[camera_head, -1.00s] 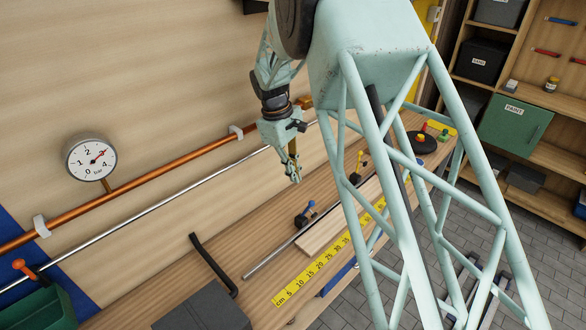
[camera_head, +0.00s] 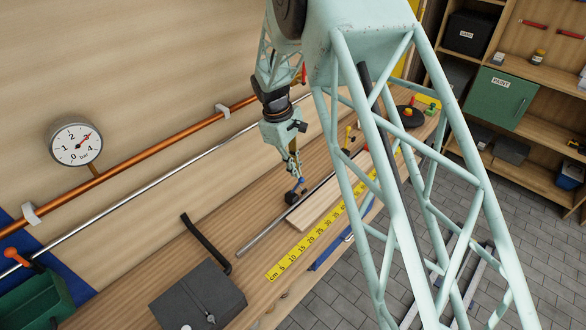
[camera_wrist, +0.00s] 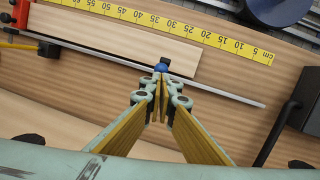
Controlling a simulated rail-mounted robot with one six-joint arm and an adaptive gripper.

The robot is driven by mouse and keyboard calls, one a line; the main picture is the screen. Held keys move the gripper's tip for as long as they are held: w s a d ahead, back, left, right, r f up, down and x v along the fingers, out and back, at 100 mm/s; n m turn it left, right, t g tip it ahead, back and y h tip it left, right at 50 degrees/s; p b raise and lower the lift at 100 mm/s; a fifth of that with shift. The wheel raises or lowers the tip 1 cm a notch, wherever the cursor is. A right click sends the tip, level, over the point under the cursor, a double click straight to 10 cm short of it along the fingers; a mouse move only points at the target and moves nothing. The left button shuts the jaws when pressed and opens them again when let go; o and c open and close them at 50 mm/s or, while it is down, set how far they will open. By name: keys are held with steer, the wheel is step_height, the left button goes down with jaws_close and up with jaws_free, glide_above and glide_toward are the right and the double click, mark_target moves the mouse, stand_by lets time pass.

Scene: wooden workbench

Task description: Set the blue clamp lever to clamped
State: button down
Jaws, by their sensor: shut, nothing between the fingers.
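The blue clamp lever shows as a small blue knob (camera_head: 300,181) on a black base (camera_head: 292,197), beside the wooden board on the bench. In the wrist view the blue knob (camera_wrist: 161,67) is just beyond my fingertips. My gripper (camera_head: 297,176) is shut and empty, pointing down right at the knob. In the wrist view its fingertips (camera_wrist: 161,88) are together. I cannot tell whether they touch the lever. The fingers partly hide the lever's arm and base, so its set position is unclear.
A wooden board (camera_head: 320,204), a metal rod (camera_head: 262,238) and a yellow ruler (camera_head: 309,240) lie alongside. A grey box (camera_head: 200,301) and black handle (camera_head: 206,243) are at the near left. Pipes run along the wall.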

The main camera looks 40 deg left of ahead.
stand_by(0.5)
steer(key=shift+d+y+b, duration=0.3)
